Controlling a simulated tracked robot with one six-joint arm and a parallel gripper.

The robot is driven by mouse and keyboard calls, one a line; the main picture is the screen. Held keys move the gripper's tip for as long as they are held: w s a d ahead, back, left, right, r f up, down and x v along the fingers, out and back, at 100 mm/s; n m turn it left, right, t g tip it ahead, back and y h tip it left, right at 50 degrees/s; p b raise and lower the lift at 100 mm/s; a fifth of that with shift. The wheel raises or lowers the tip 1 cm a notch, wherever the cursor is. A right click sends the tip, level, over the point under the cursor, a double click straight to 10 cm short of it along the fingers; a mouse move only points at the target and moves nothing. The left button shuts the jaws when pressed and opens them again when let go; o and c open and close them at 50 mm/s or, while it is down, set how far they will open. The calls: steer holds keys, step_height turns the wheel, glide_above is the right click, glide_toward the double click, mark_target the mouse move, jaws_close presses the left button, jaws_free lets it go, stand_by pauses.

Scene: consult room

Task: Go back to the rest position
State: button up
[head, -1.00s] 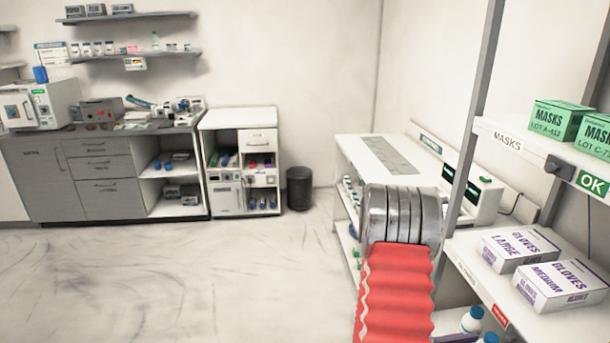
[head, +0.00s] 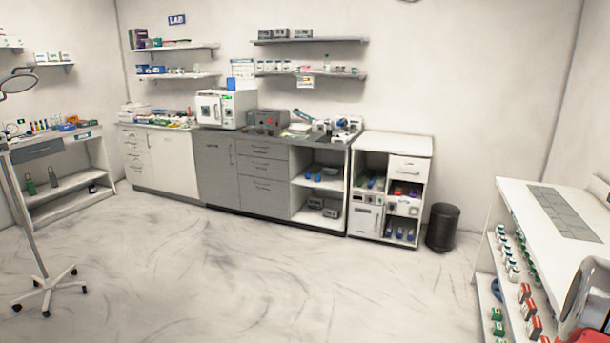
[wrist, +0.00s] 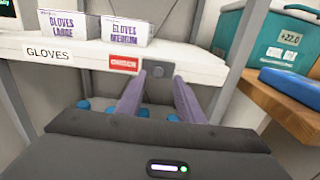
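My gripper (wrist: 160,90) shows in the wrist view, its two purple-grey fingers apart with nothing held between them. It points toward a white shelf edge (wrist: 200,70). Several blue-capped bottles (wrist: 142,110) stand beyond and below, partly hidden by the fingers. In the head view my gripper is out of sight; only a silver and red part of my arm shows at the lower right edge.
Glove boxes (wrist: 68,24) stand on the white shelf, and a teal case (wrist: 265,38) stands on a wooden surface to the right. The head view shows open floor (head: 250,285), grey cabinets (head: 265,175), a black bin (head: 442,227) and a wheeled lamp stand (head: 42,285).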

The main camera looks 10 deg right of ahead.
steer(key=shift+v, duration=4.8)
steer(key=x, duration=1.4)
steer(key=shift+w+r, duration=0.1)
steer(key=shift+w, duration=0.05)
